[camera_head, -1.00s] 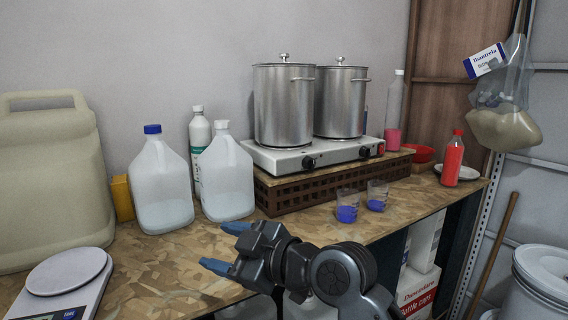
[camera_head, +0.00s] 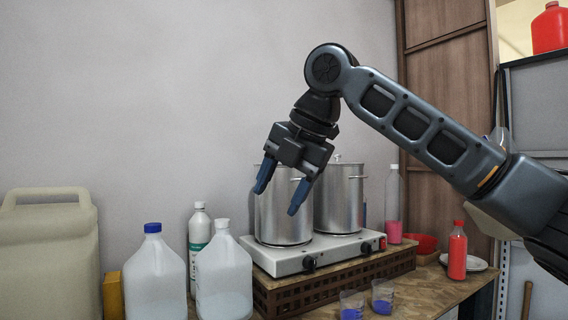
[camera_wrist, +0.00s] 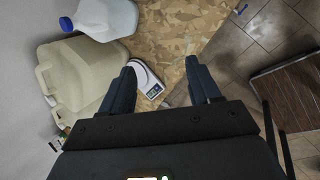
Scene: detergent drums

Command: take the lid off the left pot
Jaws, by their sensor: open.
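The left pot (camera_head: 283,222) is a tall silver metal pot standing on a white two-burner hot plate (camera_head: 318,254) in the head view. Its lid and knob are hidden behind my gripper. My gripper (camera_head: 277,200) is open and empty, with its blue fingers pointing down in front of the pot's upper part. I cannot tell how far the fingers are from the pot. The right pot (camera_head: 340,205) stands beside it, its lid partly visible. Neither pot shows in the wrist view, where my open fingers (camera_wrist: 160,82) have nothing between them.
White jugs (camera_head: 225,275) and a green-labelled bottle (camera_head: 199,232) stand left of the hot plate. Two small cups with blue contents (camera_head: 382,297) sit in front. A pink-bottomed bottle (camera_head: 394,205) and a red bottle (camera_head: 457,252) stand right. A scale (camera_wrist: 147,80) shows in the wrist view.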

